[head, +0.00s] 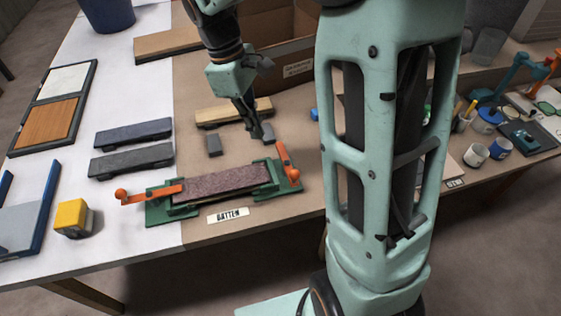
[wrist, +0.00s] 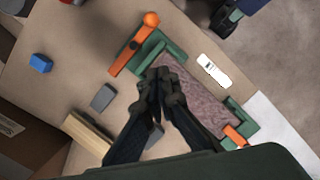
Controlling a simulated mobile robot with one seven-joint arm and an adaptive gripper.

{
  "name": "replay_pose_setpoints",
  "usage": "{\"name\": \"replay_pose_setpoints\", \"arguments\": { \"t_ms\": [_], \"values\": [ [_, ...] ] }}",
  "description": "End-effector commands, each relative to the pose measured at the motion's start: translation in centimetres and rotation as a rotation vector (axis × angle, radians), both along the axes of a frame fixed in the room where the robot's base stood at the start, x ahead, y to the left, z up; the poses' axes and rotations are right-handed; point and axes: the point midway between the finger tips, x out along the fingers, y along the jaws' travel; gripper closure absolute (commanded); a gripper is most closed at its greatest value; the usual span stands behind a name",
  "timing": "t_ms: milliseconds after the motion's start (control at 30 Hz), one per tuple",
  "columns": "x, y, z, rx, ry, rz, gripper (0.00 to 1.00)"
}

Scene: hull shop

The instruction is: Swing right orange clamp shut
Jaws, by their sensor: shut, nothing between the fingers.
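A green fixture (head: 182,212) holds a mottled reddish-brown batten (head: 222,182). The right orange clamp (head: 285,159) stands at its right end, its bar pointing toward the back and clear of the batten. Its ball end is at the front; it also shows in the wrist view (wrist: 126,52). The left orange clamp (head: 155,193) lies across the left end, its bar pointing to the batten; part shows in the wrist view (wrist: 235,135). My gripper (head: 258,136) is shut and empty behind the batten, left of the right clamp. Its fingertips (wrist: 168,76) hide part of the batten's edge in the wrist view.
Small grey blocks (head: 214,146), a wooden strip (head: 233,112) and a blue cube (head: 314,115) lie behind the fixture. A cardboard box (head: 285,65) stands farther back. Two dark bars (head: 131,160) and a yellow block (head: 73,218) are to the left. A BATTEN label (head: 228,215) lies in front.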

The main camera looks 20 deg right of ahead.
Motion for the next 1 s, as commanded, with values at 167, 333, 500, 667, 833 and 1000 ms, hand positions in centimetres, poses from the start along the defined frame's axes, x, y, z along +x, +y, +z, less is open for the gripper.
{"name": "replay_pose_setpoints", "arguments": {
  "t_ms": [167, 333, 500, 667, 833, 1000],
  "values": [
    [-0.1, -0.1, -0.5, 0.001, 0.001, 0.0, 1.0],
    [-0.5, -0.5, -2.7, 0.0, 0.005, -0.001, 1.0],
    [-0.9, -1.2, -6.4, 0.0, 0.005, 0.0, 1.0],
    [-1.3, -1.9, -9.6, 0.0, 0.005, 0.0, 1.0],
    [-2.6, -3.8, -10.2, 0.0, -0.001, -0.003, 1.0],
    [-3.3, -4.9, -10.5, 0.001, -0.001, -0.001, 1.0]
  ]
}}
